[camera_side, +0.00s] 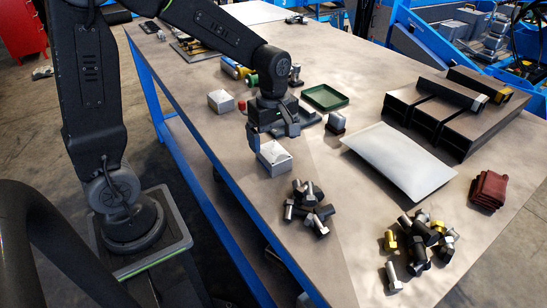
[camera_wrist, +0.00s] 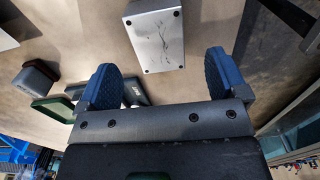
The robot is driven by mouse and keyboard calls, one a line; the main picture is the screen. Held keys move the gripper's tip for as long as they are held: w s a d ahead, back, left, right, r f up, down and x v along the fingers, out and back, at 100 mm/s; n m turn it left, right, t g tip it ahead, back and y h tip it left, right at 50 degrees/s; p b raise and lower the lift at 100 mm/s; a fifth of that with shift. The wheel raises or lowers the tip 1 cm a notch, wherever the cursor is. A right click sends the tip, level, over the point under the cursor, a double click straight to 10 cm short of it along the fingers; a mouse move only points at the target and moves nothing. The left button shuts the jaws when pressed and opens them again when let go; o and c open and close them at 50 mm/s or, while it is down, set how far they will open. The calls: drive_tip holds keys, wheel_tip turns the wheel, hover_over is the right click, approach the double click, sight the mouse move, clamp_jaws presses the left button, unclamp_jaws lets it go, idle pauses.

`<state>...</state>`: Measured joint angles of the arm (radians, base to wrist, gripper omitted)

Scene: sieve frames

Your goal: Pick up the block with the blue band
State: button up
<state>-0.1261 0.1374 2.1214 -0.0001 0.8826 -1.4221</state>
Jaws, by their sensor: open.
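No blue band can be made out on any block. A silver-white block (camera_side: 274,157) lies on the table just in front of my gripper (camera_side: 272,135). In the wrist view a block with a brushed metal face (camera_wrist: 157,40) lies ahead of my blue-padded fingers (camera_wrist: 160,62), roughly between their lines. My gripper is open, with nothing between its fingers. Another pale block (camera_side: 222,101) sits to the left, near the table edge. A small dark block with a pale top (camera_side: 337,122) stands to the right; a dark block also shows in the wrist view (camera_wrist: 36,76).
A green tray (camera_side: 325,98) lies behind my gripper. Piles of bolts (camera_side: 311,208) lie at the front. A white pouch (camera_side: 400,160), dark channels (camera_side: 437,110) and a folded red cloth (camera_side: 488,189) are to the right. Open tabletop lies between the bolts and pouch.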

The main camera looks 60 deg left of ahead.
sight(275, 153)
drive_tip(key=f, duration=0.5)
drive_tip(key=shift+w+d+f, duration=0.1)
drive_tip(key=shift+d, duration=0.15)
drive_tip(key=c, duration=1.3)
